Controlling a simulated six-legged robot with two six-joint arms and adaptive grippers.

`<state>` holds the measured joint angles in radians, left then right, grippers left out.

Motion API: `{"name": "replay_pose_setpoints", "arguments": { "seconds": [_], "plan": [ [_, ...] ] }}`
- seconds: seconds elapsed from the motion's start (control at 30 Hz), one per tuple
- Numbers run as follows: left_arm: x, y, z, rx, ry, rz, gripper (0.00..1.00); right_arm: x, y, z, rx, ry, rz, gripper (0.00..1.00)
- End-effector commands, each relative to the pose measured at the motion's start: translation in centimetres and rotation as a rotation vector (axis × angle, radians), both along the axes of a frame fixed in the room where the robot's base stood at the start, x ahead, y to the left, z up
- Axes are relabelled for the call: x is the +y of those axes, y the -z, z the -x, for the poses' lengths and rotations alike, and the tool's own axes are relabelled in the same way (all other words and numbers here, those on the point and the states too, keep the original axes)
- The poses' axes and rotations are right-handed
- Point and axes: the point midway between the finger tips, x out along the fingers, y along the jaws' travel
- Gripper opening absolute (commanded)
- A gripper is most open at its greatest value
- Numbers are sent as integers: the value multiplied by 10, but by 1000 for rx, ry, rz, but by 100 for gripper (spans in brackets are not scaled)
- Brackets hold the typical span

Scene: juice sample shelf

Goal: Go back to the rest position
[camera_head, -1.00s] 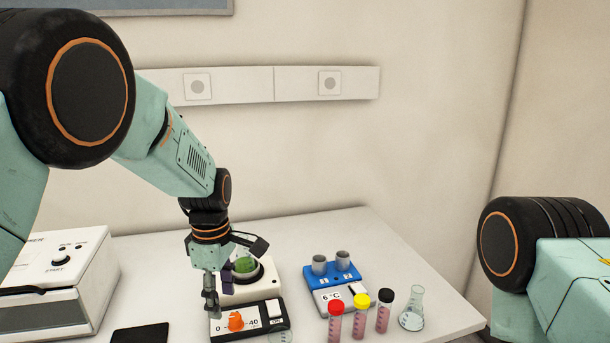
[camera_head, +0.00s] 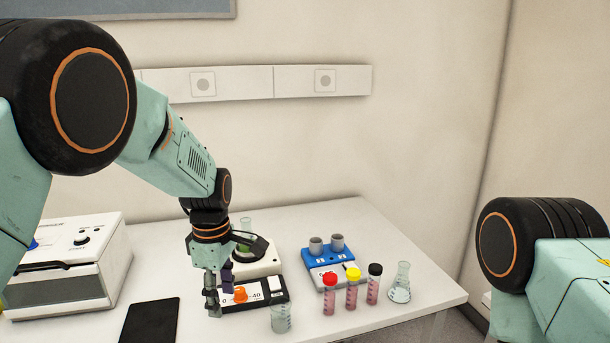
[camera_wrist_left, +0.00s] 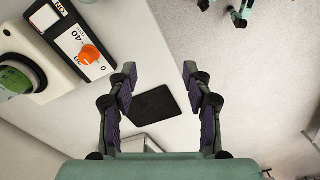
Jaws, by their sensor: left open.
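My left gripper (camera_head: 217,290) points down in the head view, in front of the left part of the hot-plate device (camera_head: 262,262) with an orange knob (camera_head: 240,294). In the left wrist view my left gripper (camera_wrist_left: 160,80) is open, with nothing between its fingers. The knob (camera_wrist_left: 89,55) lies to the left of the fingers there, apart from them. A flask with green contents (camera_head: 245,247) stands on the device, partly hidden by my gripper. My right arm shows at the right edge of the head view; its gripper is out of view.
Three capped tubes, red (camera_head: 330,296), yellow (camera_head: 352,290) and black (camera_head: 373,285), stand beside a flask (camera_head: 400,285). A blue device (camera_head: 328,258) is behind them. A small beaker (camera_head: 281,318) stands in front. A black pad (camera_head: 150,322) and white machine (camera_head: 75,262) are left.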

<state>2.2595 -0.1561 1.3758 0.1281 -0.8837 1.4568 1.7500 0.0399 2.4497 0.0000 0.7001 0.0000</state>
Motion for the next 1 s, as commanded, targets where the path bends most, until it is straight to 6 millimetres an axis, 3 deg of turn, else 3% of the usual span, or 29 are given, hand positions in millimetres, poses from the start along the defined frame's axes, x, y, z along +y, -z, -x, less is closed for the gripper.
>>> {"name": "replay_pose_setpoints", "arguments": {
  "seconds": [0.37, 0.57, 0.8, 1.0],
  "plan": [
    [21, 105, 33, 6, 192, -5, 50, 0, 27, 0, 0, 0, 0, 40],
    [37, 187, 78, 14, 369, -8, 50, 0, 50, 0, 0, 0, 0, 40],
    [58, 304, 182, 24, 709, -7, 50, 0, 90, 0, 0, 0, 0, 40],
    [67, 369, 288, 25, 1033, 4, 50, 0, 125, 1, 1, 0, 0, 40]
  ]
}}
